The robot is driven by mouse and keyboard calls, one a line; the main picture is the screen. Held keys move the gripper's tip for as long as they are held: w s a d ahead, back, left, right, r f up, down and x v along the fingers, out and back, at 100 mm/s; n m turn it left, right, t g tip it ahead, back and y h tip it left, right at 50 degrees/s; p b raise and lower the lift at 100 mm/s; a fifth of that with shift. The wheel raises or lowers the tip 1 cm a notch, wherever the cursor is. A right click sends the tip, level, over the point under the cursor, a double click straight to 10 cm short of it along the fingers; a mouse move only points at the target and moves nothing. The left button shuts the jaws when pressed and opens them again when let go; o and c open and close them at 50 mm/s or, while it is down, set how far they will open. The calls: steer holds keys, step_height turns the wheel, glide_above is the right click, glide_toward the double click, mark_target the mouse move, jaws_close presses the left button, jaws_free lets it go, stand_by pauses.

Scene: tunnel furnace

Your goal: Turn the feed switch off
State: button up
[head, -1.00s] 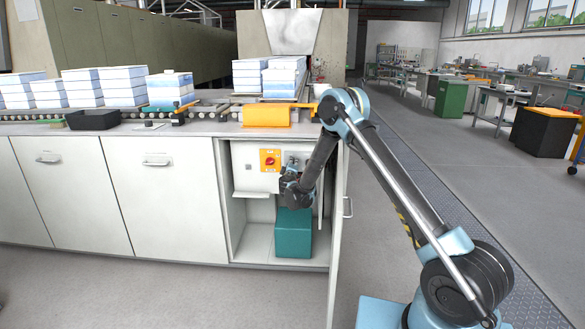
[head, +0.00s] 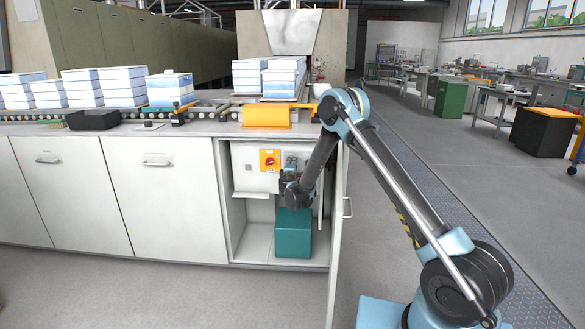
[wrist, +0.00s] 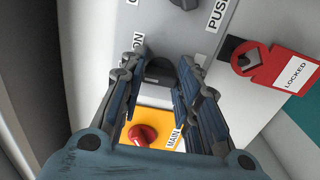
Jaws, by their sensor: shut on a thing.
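The switch panel (head: 249,157) is inside an open cabinet under the counter. In the wrist view, my gripper (wrist: 162,72) is shut on a black knob (wrist: 158,68), one finger on each side. Part of a label reading "ON" shows to its left; no "FEED" label is readable. A red rotary switch (wrist: 142,134) on a yellow plate marked "MAIN" lies below the knob, between the fingers and apart from them. It also shows in the head view (head: 269,161). The knob is hidden in the head view by my gripper (head: 289,168).
Another dark knob (wrist: 184,3) is at the wrist view's top edge, near a label starting "PUS". A red "LOCKED" tag (wrist: 285,70) is to the right. The open cabinet door (head: 339,230) stands right of my wrist. A teal box (head: 293,233) sits below.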

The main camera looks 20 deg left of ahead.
steer(key=shift+s+a, duration=0.1)
steer(key=shift+s, duration=0.05)
steer(key=o, duration=1.1)
steer(key=shift+f, duration=0.1)
steer(key=shift+c, duration=0.2)
steer(key=v, duration=1.2)
steer(key=shift+f, duration=0.1)
